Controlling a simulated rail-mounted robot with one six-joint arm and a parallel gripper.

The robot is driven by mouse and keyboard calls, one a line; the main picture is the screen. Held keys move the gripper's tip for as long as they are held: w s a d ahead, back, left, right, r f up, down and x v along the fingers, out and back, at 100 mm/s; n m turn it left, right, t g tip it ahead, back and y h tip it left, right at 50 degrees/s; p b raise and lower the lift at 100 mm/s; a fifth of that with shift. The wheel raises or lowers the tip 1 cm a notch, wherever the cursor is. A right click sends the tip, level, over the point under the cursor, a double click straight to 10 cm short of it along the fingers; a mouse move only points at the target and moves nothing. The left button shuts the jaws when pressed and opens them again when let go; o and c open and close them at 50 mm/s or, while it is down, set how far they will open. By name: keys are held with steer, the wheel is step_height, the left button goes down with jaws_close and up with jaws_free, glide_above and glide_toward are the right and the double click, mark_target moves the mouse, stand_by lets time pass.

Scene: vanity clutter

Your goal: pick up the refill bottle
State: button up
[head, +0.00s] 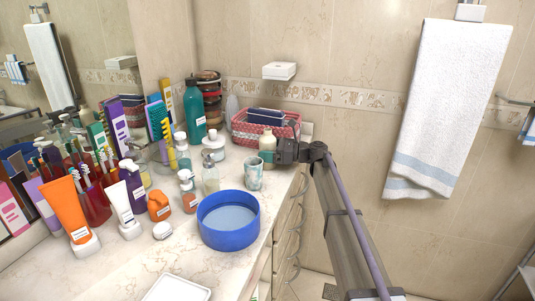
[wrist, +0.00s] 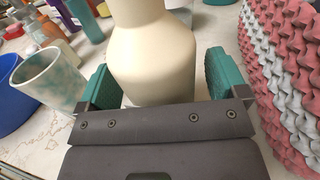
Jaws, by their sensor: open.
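A cream bottle with a narrowing neck, which I take as the refill bottle (head: 267,147), stands upright near the back right of the counter, in front of the basket. In the wrist view the cream bottle (wrist: 152,55) fills the middle, its top cut off by the frame. My gripper (head: 279,152) reaches it from the right in the head view. In the wrist view my gripper (wrist: 158,72) is open, with one teal finger pad on each side of the bottle. Contact with the pads cannot be made out. The bottle's lower part is hidden by the gripper body.
A red-and-white woven basket (wrist: 293,62) is close on the right in the wrist view. A marbled cup (wrist: 50,80) stands just left of the fingers. A blue bowl (head: 228,220) and several bottles crowd the counter left. The counter's front edge runs below the cup.

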mark_target(267, 130)
steer(key=c, duration=1.2)
step_height(267, 130, up, 10)
steer(key=p, duration=1)
steer(key=shift+r, duration=0.2)
steer(key=shift+s+f, duration=0.1)
steer(key=shift+s, duration=0.15)
steer(key=s+a+r+p, duration=0.1)
steer(key=s, duration=0.9)
steer(key=shift+s+a+r, duration=0.15)
steer(key=shift+s+a, duration=0.05)
steer(key=shift+s, duration=0.15)
